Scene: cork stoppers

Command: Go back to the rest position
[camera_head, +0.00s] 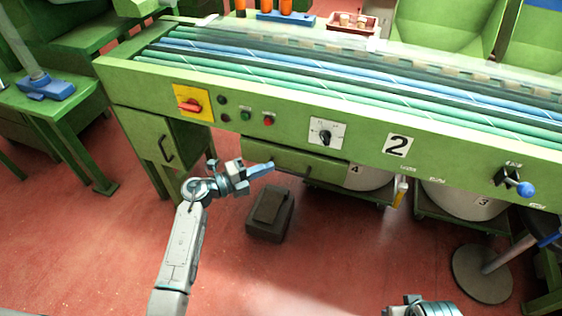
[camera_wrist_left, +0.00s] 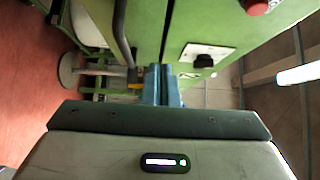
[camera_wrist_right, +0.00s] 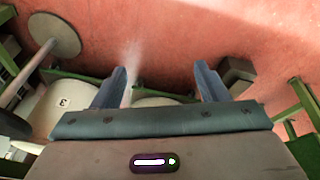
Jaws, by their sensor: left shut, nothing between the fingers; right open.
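My left gripper (camera_head: 268,167) is in front of the green machine (camera_head: 365,128), close to the drawer (camera_head: 295,166) under its control panel. In the left wrist view its blue fingers (camera_wrist_left: 161,84) are together with nothing between them. My right gripper shows only in part at the bottom right of the head view, its fingers cut off by the edge. In the right wrist view its two fingers (camera_wrist_right: 161,86) are wide apart and empty, with the red floor beyond.
The machine carries a yellow plate with a red switch (camera_head: 190,105) and a blue-tipped lever (camera_head: 524,188). A dark box (camera_head: 270,213) stands on the red floor below my left gripper. White drums (camera_head: 455,199) stand under the machine. A stool base (camera_head: 482,274) is at the right.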

